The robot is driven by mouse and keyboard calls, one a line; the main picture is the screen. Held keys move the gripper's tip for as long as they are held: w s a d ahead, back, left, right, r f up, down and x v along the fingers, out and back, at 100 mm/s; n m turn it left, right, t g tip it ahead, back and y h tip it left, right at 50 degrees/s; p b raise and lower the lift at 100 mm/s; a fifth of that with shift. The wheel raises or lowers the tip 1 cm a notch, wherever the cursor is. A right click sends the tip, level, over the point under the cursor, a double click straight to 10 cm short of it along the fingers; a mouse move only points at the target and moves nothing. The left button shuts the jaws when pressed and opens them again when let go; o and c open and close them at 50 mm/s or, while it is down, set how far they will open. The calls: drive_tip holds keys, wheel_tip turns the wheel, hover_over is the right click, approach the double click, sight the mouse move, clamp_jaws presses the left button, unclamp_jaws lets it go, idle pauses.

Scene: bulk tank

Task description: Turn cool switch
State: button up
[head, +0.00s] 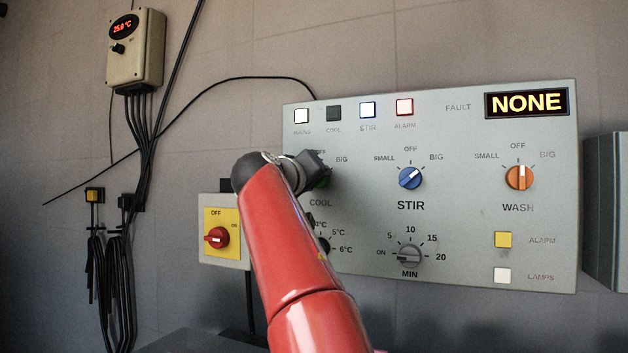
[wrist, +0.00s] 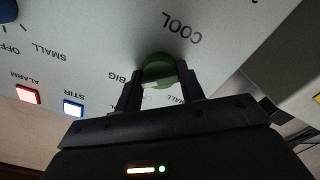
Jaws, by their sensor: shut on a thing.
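The cool switch is a green knob (wrist: 158,72) on the grey control panel (head: 460,125), above the COOL label. In the wrist view the two dark fingers of my gripper (wrist: 160,92) stand on either side of the knob and are shut on it. In the head view my gripper (head: 318,172) is at the panel's upper left, and my red arm hides part of it. Only a sliver of the green knob (head: 323,183) shows there. Its white pointer mark is partly visible in the wrist view. I cannot tell its exact setting.
To the right are the blue STIR knob (head: 410,178) and the orange WASH knob (head: 519,177). The MIN dial (head: 409,255) is below. The display (head: 526,103) reads NONE. A red rotary switch (head: 216,238) is at left. The COOL lamp (head: 334,113) looks dark.

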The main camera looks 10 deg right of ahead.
drive_tip(key=o, duration=1)
drive_tip(key=shift+c, duration=0.2)
drive_tip(key=shift+a, duration=0.1)
drive_tip(key=b+v, duration=0.2)
drive_tip(key=v, duration=0.5)
drive_tip(key=shift+s+a+b, duration=0.2)
drive_tip(key=shift+s+b, duration=0.1)
drive_tip(key=shift+b, duration=0.1)
